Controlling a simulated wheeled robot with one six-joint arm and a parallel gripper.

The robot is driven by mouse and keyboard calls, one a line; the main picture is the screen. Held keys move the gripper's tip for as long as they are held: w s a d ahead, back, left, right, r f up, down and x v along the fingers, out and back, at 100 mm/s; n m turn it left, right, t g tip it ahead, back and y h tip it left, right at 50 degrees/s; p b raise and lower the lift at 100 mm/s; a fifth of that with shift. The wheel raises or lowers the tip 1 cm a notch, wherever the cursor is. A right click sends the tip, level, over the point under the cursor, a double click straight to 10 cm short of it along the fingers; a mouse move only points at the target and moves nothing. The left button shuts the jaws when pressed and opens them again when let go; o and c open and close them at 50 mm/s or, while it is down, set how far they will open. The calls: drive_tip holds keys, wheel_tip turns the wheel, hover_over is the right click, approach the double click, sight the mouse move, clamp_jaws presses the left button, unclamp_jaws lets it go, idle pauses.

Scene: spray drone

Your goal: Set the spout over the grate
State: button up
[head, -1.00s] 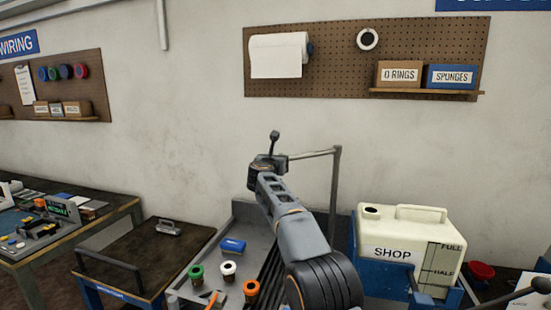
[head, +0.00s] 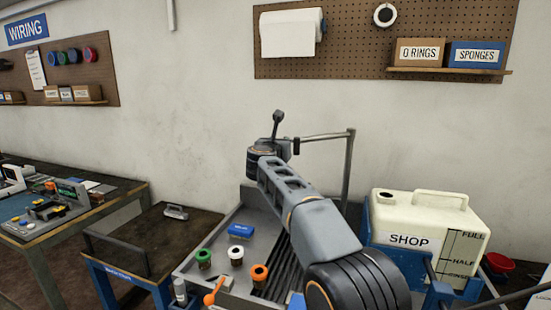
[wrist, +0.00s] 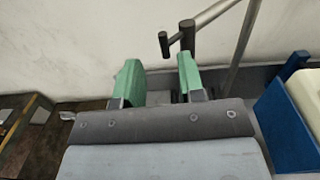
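The spout (head: 322,136) is a thin grey pipe reaching left from the top of an upright post at the back of the metal sink. In the wrist view the spout (wrist: 212,14) ends in a dark downturned tip. The grate (head: 279,268) is a strip of dark slats in the sink floor, partly covered by my arm. My gripper shows in the wrist view (wrist: 160,80) as two green fingers set apart with nothing seen between them. The spout tip appears above and beyond the fingers. In the head view my wrist is left of the spout's end and the fingers cannot be made out.
Cups with green, white and orange rims (head: 260,274) and a blue sponge (head: 240,231) sit in the sink left of the grate. A cream SHOP tank (head: 428,222) in a blue holder stands to the right. A dark-topped cart (head: 155,245) stands left.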

drive_tip(key=b+v, duration=0.1)
drive_tip(key=v, duration=0.6)
drive_tip(key=shift+s+b, duration=0.3)
drive_tip(key=shift+b, duration=0.1)
drive_tip(key=shift+r, duration=0.15)
drive_tip(key=a+f+n+y, duration=0.7)
drive_tip(key=a+n+y, duration=0.3)
drive_tip(key=n, duration=1.1)
drive_tip(key=s+d+f+n+g+y+p, duration=0.1)
drive_tip(key=s+d+f+n+g+y, duration=0.15)
drive_tip(key=s+f+n+g, duration=0.55)
drive_tip(key=s+d+f+n+g+h+p, duration=0.1)
drive_tip(key=s+d+f+n+h, duration=0.1)
drive_tip(key=s+d, duration=0.4)
drive_tip(key=s+d+f+n+g+h+p, duration=0.1)
drive_tip(key=s+d+f+n, duration=0.4)
drive_tip(key=s, duration=0.5)
drive_tip(key=s+d+f+n+g+h+p, duration=0.1)
drive_tip(key=s+d+f+n+g+h, duration=0.2)
drive_tip(key=s+d+f, duration=0.3)
drive_tip(key=s+d+n, duration=0.1)
drive_tip(key=s, duration=0.1)
drive_tip(key=shift+s, duration=0.4)
